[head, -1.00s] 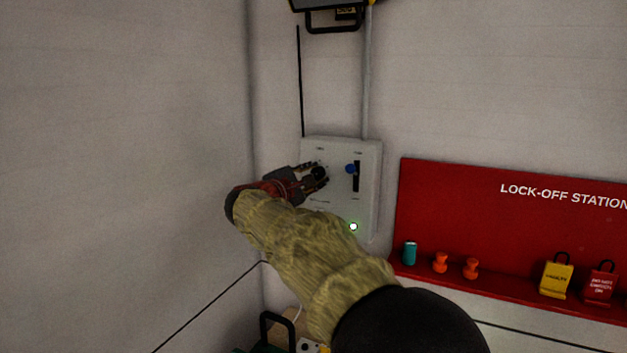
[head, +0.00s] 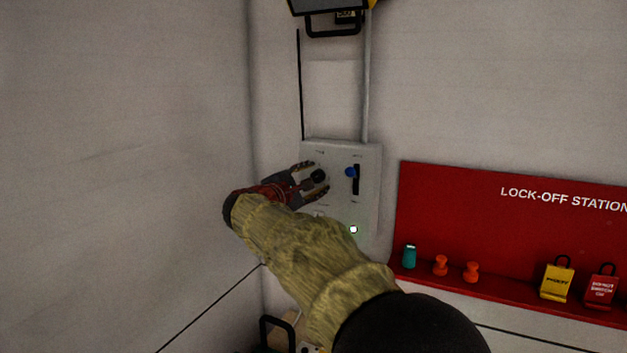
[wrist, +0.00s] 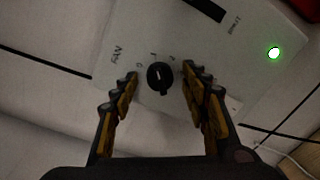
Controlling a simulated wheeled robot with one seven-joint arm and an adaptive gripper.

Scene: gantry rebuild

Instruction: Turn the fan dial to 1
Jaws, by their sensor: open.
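The fan dial (wrist: 160,77) is a round black knob with a pale pointer mark, on a light grey control panel (wrist: 125,75). It also shows in the head view (head: 318,176). In the wrist view the word FAN and the marks 0, 1 and 2 are printed beside it. The pointer mark seems to face roughly the middle mark, 1, but it is small. My gripper (wrist: 160,80) is open, with one finger on each side of the dial and a visible gap at both sides. In the head view my gripper (head: 318,180) reaches the panel from the left.
A blue-knobbed slider (head: 351,172) in a black slot sits right of the dial. A lit green-white lamp (head: 353,229) is lower on the panel. A red lock-off board (head: 450,200) hangs to the right. A bare wall is close on the left.

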